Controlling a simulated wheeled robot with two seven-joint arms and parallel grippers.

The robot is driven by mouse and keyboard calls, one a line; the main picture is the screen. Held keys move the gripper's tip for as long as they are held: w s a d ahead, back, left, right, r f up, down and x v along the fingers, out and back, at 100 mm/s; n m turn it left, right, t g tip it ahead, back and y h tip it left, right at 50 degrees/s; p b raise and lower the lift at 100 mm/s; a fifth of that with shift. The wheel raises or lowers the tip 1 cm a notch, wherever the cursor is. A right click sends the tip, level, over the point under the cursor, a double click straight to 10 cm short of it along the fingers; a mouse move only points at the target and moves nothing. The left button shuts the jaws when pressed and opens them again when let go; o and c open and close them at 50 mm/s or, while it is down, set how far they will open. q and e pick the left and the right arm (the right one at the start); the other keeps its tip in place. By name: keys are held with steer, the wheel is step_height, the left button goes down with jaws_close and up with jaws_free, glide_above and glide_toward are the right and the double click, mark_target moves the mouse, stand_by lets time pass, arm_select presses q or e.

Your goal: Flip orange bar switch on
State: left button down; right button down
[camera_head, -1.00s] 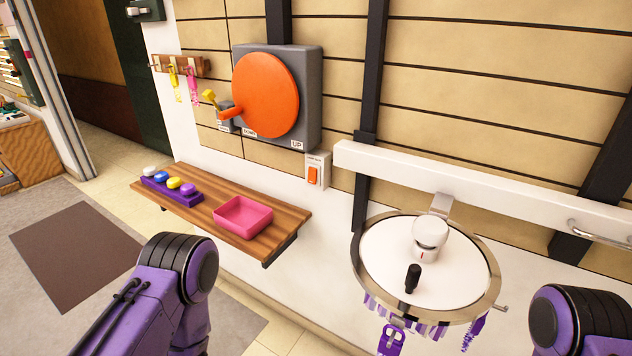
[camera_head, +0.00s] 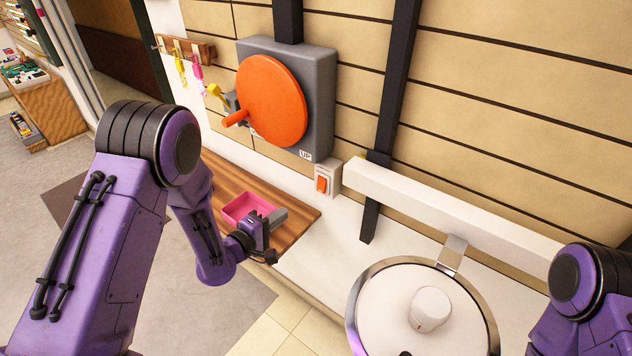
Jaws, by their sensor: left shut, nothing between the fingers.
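A small orange rocker switch (camera_head: 322,184) sits in a white wall box (camera_head: 333,172), below and right of a big orange disc (camera_head: 272,100) on a grey housing. Which way the rocker is tipped is too small to tell. My left gripper (camera_head: 280,214) is shut and empty, in front of the wooden shelf, below and left of the switch and apart from it. My left arm hides part of the shelf. My right gripper is out of view; only part of my right arm shows at the right edge.
The wooden shelf (camera_head: 300,205) holds a pink tray (camera_head: 240,207). Hooks with pink and yellow tags (camera_head: 197,70) hang left of the disc.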

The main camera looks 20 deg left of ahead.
arm_select(q)
steer(key=b, duration=0.5)
glide_toward(320, 188)
steer(key=x, duration=0.6)
steer(key=shift+w+d+f, duration=0.2)
steer(key=shift+f, duration=0.05)
steer(key=shift+w+r, duration=0.1)
steer(key=shift+w, duration=0.05)
steer(key=shift+w+d+f+t+b, duration=0.15)
steer(key=shift+f+t+b, duration=0.25)
steer(key=shift+b, duration=0.75)
steer(key=shift+r+p, duration=0.35)
